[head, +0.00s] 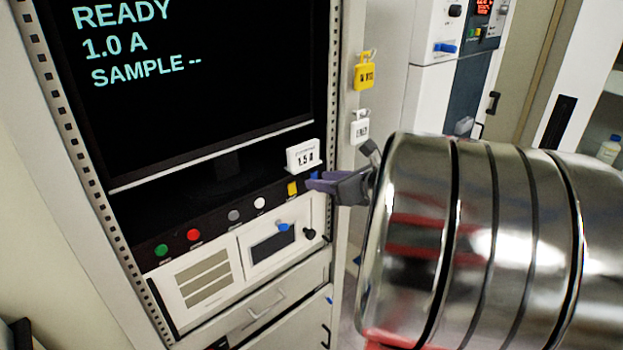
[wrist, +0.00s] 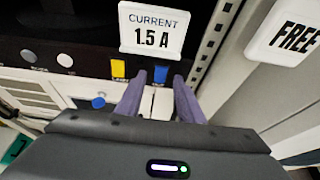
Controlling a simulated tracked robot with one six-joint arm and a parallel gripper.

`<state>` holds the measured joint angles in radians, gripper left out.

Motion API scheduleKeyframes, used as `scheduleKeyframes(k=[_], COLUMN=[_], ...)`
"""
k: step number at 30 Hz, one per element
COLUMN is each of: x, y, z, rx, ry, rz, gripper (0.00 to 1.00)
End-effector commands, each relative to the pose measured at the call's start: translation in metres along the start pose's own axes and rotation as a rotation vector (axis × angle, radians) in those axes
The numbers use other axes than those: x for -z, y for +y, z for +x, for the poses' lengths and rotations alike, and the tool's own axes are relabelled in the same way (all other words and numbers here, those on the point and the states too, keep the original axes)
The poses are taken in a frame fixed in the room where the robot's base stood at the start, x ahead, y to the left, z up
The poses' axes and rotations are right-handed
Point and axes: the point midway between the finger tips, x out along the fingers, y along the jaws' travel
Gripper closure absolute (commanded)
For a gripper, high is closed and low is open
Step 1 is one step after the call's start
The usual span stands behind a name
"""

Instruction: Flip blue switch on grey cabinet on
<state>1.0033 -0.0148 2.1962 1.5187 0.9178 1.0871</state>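The grey cabinet (head: 92,165) is a rack with a dark panel of coloured buttons below a screen. A small blue switch (wrist: 160,74) sits at the panel's right end, right of a yellow switch (wrist: 118,68) and under a white "CURRENT 1.5 A" sign (wrist: 157,28). In the head view my gripper (head: 318,182) mostly covers the blue switch. My gripper also shows in the wrist view (wrist: 157,84), with its two purple fingers apart and the blue switch between their tips. Whether they touch it I cannot tell.
A screen (head: 200,90) reads "READY 1.0 A SAMPLE --". Green, red, grey and white buttons line the panel. Below is a white unit with a blue knob (head: 282,227). Yellow and white tags (head: 360,127) hang on the right post. A white machine with a blue lever (head: 445,47) stands behind.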

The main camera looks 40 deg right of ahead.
Motion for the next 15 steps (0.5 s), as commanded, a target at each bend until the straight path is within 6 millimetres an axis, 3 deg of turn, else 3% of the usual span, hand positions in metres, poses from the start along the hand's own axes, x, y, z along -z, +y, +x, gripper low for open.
scheduleKeyframes(k=[8, 15], x=[0.0000, 0.0000], y=[0.0002, 0.0004], z=[0.0017, 0.0016], rx=[0.000, -0.001], ry=[0.000, 0.000], rz=[0.000, 0.000], gripper=[0.66, 0.82])
